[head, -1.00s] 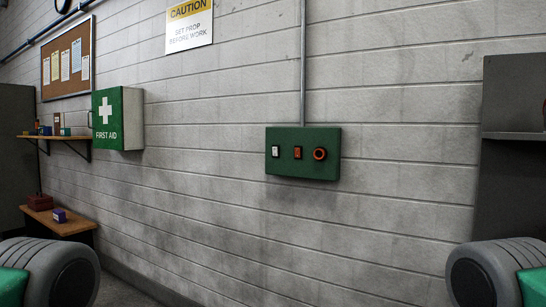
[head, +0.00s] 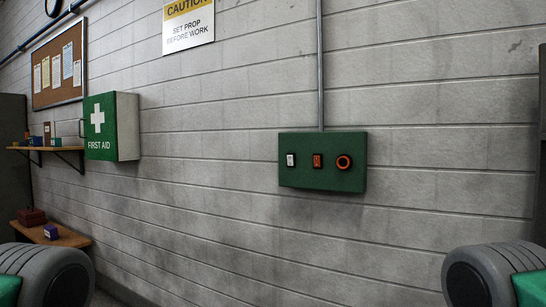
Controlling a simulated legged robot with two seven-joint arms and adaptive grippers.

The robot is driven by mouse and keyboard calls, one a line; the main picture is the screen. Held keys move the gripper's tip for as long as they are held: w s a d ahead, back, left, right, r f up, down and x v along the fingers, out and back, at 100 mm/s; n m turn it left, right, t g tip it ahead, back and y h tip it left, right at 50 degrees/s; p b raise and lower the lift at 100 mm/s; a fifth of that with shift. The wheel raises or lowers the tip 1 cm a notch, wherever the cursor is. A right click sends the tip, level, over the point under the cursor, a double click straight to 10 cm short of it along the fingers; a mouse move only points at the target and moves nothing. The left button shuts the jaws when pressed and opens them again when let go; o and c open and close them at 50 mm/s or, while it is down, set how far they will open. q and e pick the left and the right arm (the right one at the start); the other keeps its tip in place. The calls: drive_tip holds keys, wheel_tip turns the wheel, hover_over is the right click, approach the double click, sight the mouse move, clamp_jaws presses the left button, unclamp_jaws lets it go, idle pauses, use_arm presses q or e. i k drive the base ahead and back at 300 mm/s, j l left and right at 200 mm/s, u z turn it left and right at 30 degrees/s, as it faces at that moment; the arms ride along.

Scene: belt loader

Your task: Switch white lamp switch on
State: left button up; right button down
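A green control panel (head: 322,183) is fixed to the wall, right of the picture's middle, in the head view. The white lamp switch (head: 291,160) is the leftmost control on it. An orange switch (head: 317,161) sits in the middle and a round orange-red ringed control (head: 344,162) is at the right. Whether the white switch is on or off is too small to tell. Grey rounded parts of my own arms show at the lower left and lower right corners, well apart from the panel. Neither gripper is in view.
A green first aid box (head: 101,145) sticks out from the wall at the left. Behind it are a shelf (head: 44,149) with small items and a low wooden bench (head: 66,238). A conduit (head: 320,70) runs up from the panel. The wall around the panel is clear.

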sight(290, 158)
drive_tip(key=i+j, duration=0.7)
drive_tip(key=i, duration=0.15)
drive_tip(key=i+j, duration=0.7)
drive_tip(key=i, duration=0.15)
